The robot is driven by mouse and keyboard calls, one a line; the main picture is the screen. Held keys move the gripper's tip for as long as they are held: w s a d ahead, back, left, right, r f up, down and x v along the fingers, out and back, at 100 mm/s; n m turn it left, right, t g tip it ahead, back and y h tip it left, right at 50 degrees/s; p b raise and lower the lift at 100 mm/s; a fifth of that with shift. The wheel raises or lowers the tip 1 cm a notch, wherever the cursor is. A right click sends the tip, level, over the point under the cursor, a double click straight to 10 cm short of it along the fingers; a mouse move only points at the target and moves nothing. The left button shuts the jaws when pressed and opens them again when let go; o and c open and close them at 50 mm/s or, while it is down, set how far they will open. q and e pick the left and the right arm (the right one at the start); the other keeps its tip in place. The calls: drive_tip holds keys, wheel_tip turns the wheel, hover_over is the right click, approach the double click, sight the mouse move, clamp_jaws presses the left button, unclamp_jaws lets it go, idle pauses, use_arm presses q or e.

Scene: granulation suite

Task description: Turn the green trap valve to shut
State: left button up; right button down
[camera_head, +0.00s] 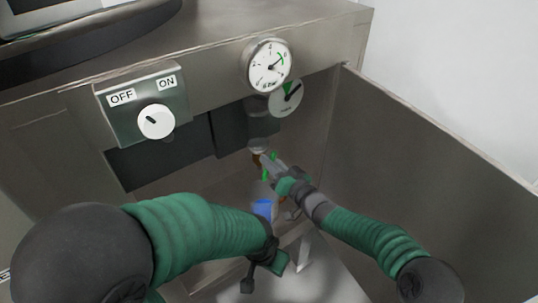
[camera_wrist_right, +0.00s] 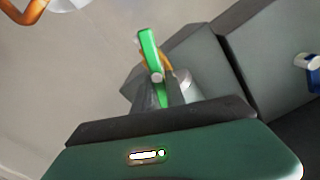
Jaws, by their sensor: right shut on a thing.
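The green trap valve's handle (camera_wrist_right: 149,52) stands up, slightly tilted, between the fingers of my right gripper (camera_wrist_right: 158,90) in the right wrist view. In the head view only small green ends of the handle (camera_head: 265,176) show around my right gripper (camera_head: 270,163), below a clear cylindrical vessel in the recess. The right gripper is shut on the handle; its fingers hide the handle's middle and the valve body. My left gripper (camera_head: 264,268) hangs low at the front centre, away from the valve; its jaw opening is unclear.
A blue part (camera_head: 262,208) lies just below the right gripper. An OFF/ON switch panel (camera_head: 155,121) and a round dial gauge (camera_head: 270,65) are on the front above. A side panel (camera_head: 430,150) bounds the recess on the right. An orange loop (camera_wrist_right: 27,14) shows in the wrist view.

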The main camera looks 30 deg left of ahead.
drive_tip(key=m, duration=0.1)
drive_tip(key=m+p, duration=0.1)
drive_tip(key=shift+w+d+f+m, duration=0.15)
drive_tip(key=shift+w+m, duration=0.1)
drive_tip(key=shift+m, duration=0.15)
drive_tip(key=m, duration=0.2)
drive_tip(key=shift+w+d+f+m+p, duration=0.1)
drive_tip(key=shift+w+f+m+p, duration=0.1)
drive_tip(key=shift+m+p, duration=0.2)
drive_tip(key=shift+f+m, duration=0.25)
drive_tip(key=shift+m, duration=0.95)
drive_tip(key=shift+f+m, duration=0.25)
drive_tip(key=shift+m, duration=0.95)
drive_tip(key=shift+f+m, duration=0.25)
drive_tip(key=shift+m, duration=0.95)
drive_tip(key=c, duration=1.4)
unclamp_jaws()
drive_tip(key=shift+r, duration=0.1)
drive_tip(key=shift+r, duration=0.15)
